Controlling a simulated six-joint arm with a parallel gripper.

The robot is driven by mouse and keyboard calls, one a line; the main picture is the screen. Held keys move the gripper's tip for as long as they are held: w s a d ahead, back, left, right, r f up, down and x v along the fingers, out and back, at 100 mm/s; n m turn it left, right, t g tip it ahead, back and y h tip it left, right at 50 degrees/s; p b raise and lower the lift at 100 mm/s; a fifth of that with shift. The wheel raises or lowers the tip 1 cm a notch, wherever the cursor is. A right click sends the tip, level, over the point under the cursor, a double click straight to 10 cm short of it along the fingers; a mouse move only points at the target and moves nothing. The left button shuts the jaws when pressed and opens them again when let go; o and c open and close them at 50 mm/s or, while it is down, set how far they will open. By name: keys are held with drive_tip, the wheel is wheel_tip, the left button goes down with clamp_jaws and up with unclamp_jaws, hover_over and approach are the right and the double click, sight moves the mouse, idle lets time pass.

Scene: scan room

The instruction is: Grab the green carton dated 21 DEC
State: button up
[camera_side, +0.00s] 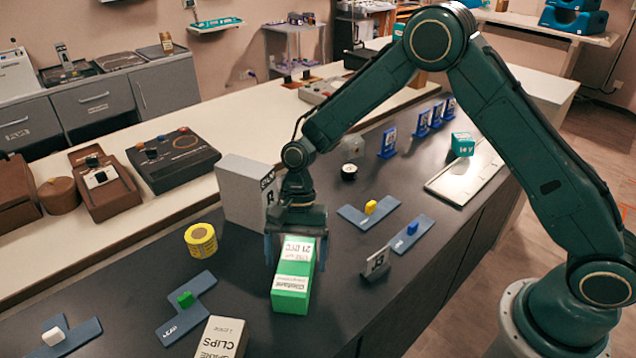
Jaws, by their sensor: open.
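The green carton (291,289) lies on the dark bench top near the middle of the side view. Its white label reads 21 DEC on the upper part, with more print below. My gripper (296,247) points down over the far end of the carton. Its fingers are open, one to the left and one to the right of the carton. Whether either finger touches the carton cannot be told. The far end of the carton is hidden under my gripper.
A grey-white box (243,193) stands close behind my gripper.

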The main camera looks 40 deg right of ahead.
sight(295, 263)
drive_tip(key=shift+x, duration=2)
drive_tip(key=shift+w, duration=0.1)
drive_tip(key=shift+c, duration=0.3)
drive_tip(key=c, duration=1.2)
drive_tip(key=shift+r, duration=0.25)
wheel_tip(295, 263, up, 20)
drive_tip(key=shift+f, duration=0.15)
